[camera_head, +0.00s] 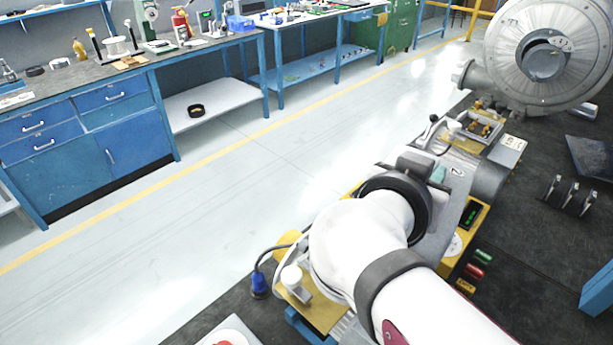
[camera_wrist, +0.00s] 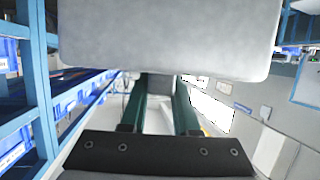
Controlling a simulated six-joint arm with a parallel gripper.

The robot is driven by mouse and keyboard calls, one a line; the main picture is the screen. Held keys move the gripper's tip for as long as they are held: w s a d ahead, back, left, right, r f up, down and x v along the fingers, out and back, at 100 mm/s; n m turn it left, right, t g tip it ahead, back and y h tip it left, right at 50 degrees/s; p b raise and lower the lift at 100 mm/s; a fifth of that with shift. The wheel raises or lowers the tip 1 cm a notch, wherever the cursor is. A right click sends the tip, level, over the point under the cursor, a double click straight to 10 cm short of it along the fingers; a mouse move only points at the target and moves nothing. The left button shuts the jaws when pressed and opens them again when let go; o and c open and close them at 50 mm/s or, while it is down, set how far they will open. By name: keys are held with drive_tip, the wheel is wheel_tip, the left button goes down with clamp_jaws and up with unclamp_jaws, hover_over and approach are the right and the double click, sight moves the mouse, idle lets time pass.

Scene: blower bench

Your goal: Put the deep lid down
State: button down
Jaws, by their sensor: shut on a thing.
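The deep lid, a smooth light-grey block with rounded corners (camera_wrist: 165,40), fills the top of the wrist view. My gripper (camera_wrist: 160,84) has its dark green fingers running up to the lid's lower edge, shut on it. The fingertips are hidden by the lid. In the head view my gripper (camera_head: 438,176) is largely covered by my own wrist. A grey body marked 2 (camera_head: 457,172) beside it appears to be the lid. Whether it touches anything below cannot be told.
A yellow unit with a green display (camera_head: 471,213) lies below my wrist. A large grey blower housing (camera_head: 550,60) stands at the back right. Black levers (camera_head: 570,193) and red and green buttons (camera_head: 480,257) are on the dark bench. A blue plug (camera_head: 260,285) lies left of my arm.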

drive_tip(key=w+a+f+n+t+y, duration=0.15)
drive_tip(key=w+a, duration=0.25)
drive_tip(key=a, duration=0.4)
drive_tip(key=w+a+f+n+y, duration=0.2)
drive_tip(key=w+a+n+y, duration=0.15)
drive_tip(key=a, duration=0.45)
drive_tip(key=s+a+f+y, duration=0.1)
drive_tip(key=a+f, duration=0.2)
drive_tip(key=a, duration=0.5)
drive_tip(key=s+a+f, duration=0.1)
drive_tip(key=a+f, duration=0.2)
drive_tip(key=a, duration=0.5)
drive_tip(key=s+a+f+n+y, duration=0.1)
drive_tip(key=s+a+f, duration=0.6)
drive_tip(key=s+a, duration=0.55)
drive_tip(key=s+a+f+n+y, duration=0.1)
drive_tip(key=s+a+f, duration=0.25)
drive_tip(key=s, duration=0.45)
drive_tip(key=s+a+f, duration=0.2)
drive_tip(key=s+f, duration=0.3)
drive_tip(key=s, duration=0.3)
drive_tip(key=shift+t, duration=0.45)
wheel_tip(320, 180, down, 10)
drive_tip(key=shift+s+a+r, duration=0.1)
drive_tip(key=shift+s+a, duration=0.05)
drive_tip(key=c, duration=0.6)
unclamp_jaws()
drive_tip(key=shift+f, duration=0.2)
drive_tip(key=shift+c, duration=0.2)
